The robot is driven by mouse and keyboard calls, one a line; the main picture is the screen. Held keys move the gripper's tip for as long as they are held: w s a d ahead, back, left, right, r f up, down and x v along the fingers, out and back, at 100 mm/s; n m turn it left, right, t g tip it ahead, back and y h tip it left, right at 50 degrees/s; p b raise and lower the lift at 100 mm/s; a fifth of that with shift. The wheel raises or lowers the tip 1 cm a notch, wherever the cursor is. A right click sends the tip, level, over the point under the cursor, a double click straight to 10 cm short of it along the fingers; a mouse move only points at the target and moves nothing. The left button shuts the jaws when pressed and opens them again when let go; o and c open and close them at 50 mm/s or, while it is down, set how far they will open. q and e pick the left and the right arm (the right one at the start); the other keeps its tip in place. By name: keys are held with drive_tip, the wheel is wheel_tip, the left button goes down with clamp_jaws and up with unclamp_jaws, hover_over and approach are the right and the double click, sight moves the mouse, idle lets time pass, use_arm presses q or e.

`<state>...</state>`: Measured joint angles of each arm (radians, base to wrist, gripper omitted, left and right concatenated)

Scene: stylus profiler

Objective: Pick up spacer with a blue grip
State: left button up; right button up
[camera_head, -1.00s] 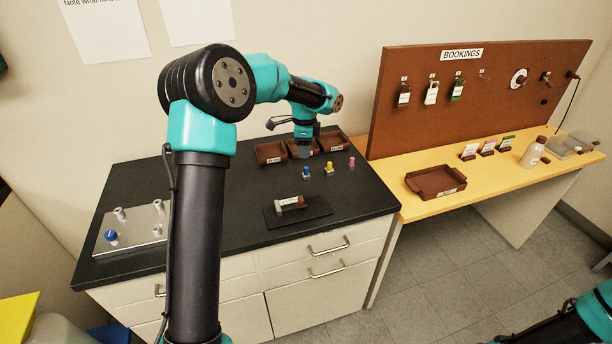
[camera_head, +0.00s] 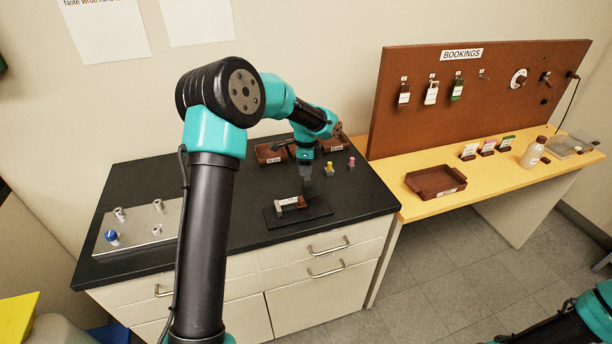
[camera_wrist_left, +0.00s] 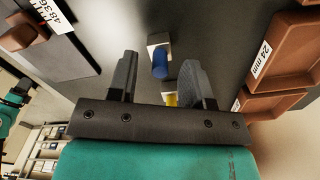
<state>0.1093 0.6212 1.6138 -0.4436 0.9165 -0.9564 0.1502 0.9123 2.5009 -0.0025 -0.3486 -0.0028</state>
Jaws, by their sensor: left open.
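The spacer with a blue grip (camera_wrist_left: 160,66) shows in the left wrist view, with a pale block-like end. It lies in line with the gap between my left gripper's fingers, near the fingertips; I cannot tell how far beyond them it is. My left gripper (camera_head: 306,184) is open and empty, pointing down over the black bench. In the head view it hides the blue-grip spacer. A yellow-grip spacer (camera_head: 329,168) and a pink-grip spacer (camera_head: 351,162) stand to its right. The yellow one is partly hidden in the wrist view (camera_wrist_left: 171,100). My right gripper is out of view.
Brown trays (camera_head: 268,157) line the bench's back; one reads "24 mm" in the wrist view. A dark mat (camera_head: 318,211) with a labelled brown item (camera_head: 291,203) lies in front. A metal plate (camera_head: 165,233) with posts and a blue knob is left. The bench between is clear.

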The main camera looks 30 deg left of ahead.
use_arm(q)
drive_tip(key=shift+f, duration=0.6)
drive_tip(key=shift+c, duration=0.4)
clamp_jaws()
